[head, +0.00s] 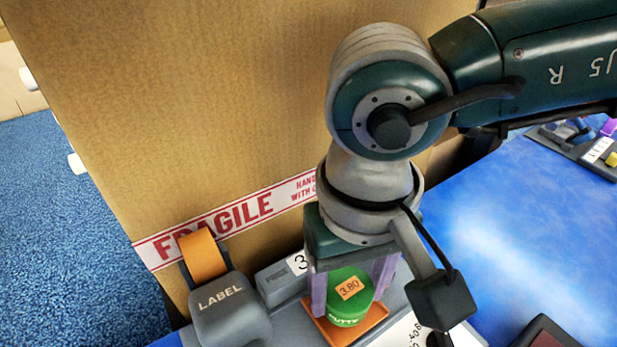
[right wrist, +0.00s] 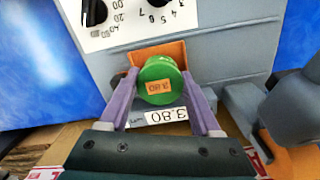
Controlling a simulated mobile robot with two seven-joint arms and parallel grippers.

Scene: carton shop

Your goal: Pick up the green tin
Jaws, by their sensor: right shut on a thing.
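The green tin (head: 347,312) has an orange label reading 3.80 on its lid and stands upright on an orange pan. It also shows in the right wrist view (right wrist: 158,72). My right gripper (head: 349,297) reaches down from above, with a purple finger on each side of the tin, shut on it. The fingers also show on both sides of it in the right wrist view (right wrist: 160,92). The orange pan (head: 367,331) is under the tin, and I cannot tell whether the tin touches it. My left gripper is not in view.
A grey label dispenser (head: 227,309) with an orange roll stands left of the tin. A large carton with FRAGILE tape (head: 210,120) rises close behind. A white dial panel (right wrist: 105,20) lies beside the pan. The blue tabletop (head: 520,230) at right is mostly clear.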

